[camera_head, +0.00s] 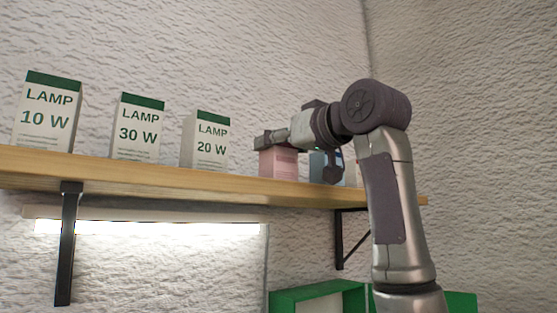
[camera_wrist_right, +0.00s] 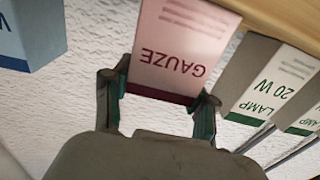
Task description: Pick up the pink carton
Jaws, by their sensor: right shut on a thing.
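The pink carton (camera_head: 278,164) stands on the wooden shelf (camera_head: 200,180), to the right of the lamp boxes. In the right wrist view the carton (camera_wrist_right: 180,45) shows upside down and reads "GAUZE". My right gripper (camera_head: 268,143) reaches over from the right and is at the carton's upper part. In the right wrist view its two fingers (camera_wrist_right: 158,102) are on either side of the carton's end and are shut on it. The carton looks to be at shelf level; I cannot tell whether it touches the shelf. My left gripper is not in view.
A blue carton (camera_head: 319,165) stands just right of the pink one, partly behind my right arm. White lamp boxes marked 20 W (camera_head: 206,141), 30 W (camera_head: 138,127) and 10 W (camera_head: 47,112) stand to the left. A green box (camera_head: 318,297) is below the shelf.

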